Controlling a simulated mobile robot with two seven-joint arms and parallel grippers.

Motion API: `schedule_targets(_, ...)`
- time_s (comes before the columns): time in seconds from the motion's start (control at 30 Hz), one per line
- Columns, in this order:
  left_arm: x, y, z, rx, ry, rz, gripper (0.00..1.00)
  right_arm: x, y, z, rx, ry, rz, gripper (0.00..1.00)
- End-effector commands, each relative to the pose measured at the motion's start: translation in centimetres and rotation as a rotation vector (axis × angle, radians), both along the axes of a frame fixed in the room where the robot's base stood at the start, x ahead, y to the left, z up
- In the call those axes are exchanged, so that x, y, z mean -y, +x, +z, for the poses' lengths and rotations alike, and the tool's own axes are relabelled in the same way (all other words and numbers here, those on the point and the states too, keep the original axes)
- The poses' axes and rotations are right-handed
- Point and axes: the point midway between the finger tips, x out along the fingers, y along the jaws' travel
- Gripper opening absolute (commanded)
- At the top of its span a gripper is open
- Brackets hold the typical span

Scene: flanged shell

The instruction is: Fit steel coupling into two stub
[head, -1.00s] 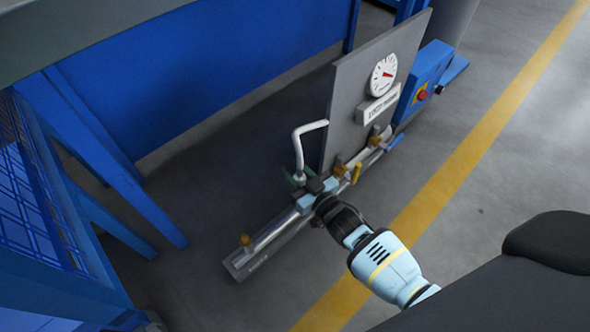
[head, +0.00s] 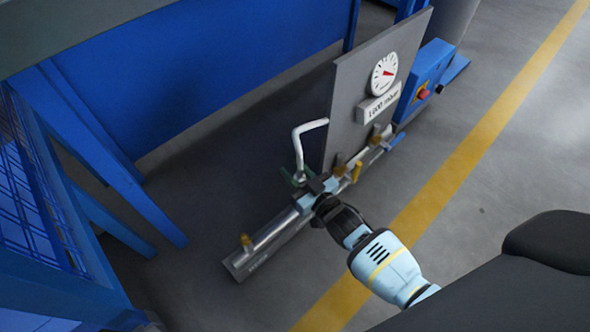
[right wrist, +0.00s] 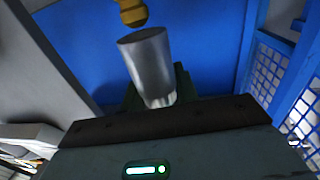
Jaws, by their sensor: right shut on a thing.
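My right gripper (head: 318,190) reaches in from the lower right in the head view, over the middle of a steel pipe line on a low rail (head: 238,266). It is shut on a bright steel cylinder (right wrist: 148,62), seen beyond the gripper body in the right wrist view; this looks like the coupling. In the head view, the gripper and pale blue blocks crowd this part. A steel pipe length (head: 276,229), probably one stub, runs to the lower left; the other stub is not clearly seen. I cannot tell whether the coupling touches either. My left gripper is not in view.
A grey panel (head: 350,95) behind the rail carries a dial gauge (head: 384,72) and a display (head: 379,103). A bent white pipe (head: 298,150) rises near my gripper. Brass fittings (head: 246,242) stand along the line. A blue frame (head: 110,150) is at left; floor at right is clear.

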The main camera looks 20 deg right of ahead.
Motion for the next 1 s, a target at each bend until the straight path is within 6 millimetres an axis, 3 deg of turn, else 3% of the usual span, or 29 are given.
schedule_targets(1.0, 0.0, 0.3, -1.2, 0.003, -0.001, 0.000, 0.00, 0.0, 0.1, -2.1, 0.002, 0.000, 0.000, 0.04)
